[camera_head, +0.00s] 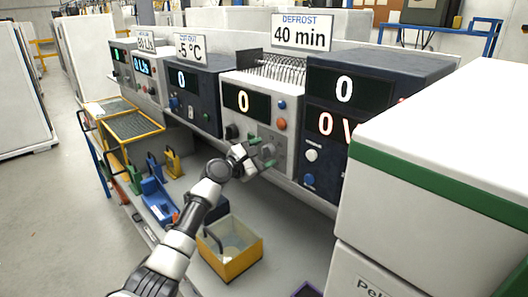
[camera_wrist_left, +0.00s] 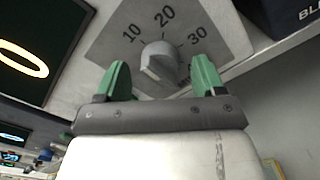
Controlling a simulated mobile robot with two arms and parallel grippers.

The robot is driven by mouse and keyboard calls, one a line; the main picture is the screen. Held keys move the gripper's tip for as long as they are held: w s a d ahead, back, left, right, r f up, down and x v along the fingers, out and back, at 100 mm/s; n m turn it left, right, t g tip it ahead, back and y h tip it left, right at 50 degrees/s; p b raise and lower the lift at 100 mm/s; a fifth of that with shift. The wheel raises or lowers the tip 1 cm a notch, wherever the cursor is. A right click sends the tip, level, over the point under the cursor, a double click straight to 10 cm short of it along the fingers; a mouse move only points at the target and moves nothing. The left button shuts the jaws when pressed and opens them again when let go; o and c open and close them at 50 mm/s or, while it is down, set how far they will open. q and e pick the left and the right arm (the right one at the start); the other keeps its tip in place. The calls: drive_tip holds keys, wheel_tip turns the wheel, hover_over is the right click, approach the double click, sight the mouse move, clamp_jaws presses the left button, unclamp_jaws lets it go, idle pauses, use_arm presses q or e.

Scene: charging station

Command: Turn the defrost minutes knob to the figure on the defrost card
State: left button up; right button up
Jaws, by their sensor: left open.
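The defrost card (camera_head: 302,32) reads "DEFROST 40 min" and stands on top of the row of devices. Below it is a white device (camera_head: 288,103) whose display (camera_head: 245,101) shows 0. The grey knob (camera_wrist_left: 158,58) sits on a grey dial plate (camera_wrist_left: 207,40) marked 10, 20 and 30; a further figure near the right finger is partly hidden. My left gripper (camera_head: 258,156) is at this plate in the head view. In the wrist view its green fingers (camera_wrist_left: 160,74) are open, one to each side of the knob, with gaps visible. The knob's pointer is unclear. My right gripper is out of view.
Dark devices stand left (camera_head: 190,92) and right (camera_head: 345,80) of the white one. A large white box with a green stripe (camera_head: 440,172) stands close on the right. A yellow bin (camera_head: 232,268) and a blue tray (camera_head: 160,208) lie lower on the bench.

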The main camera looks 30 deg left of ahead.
use_arm(q)
drive_tip(key=shift+w+d, duration=0.2)
drive_tip(key=shift+w, duration=0.2)
drive_tip(key=c, duration=0.9)
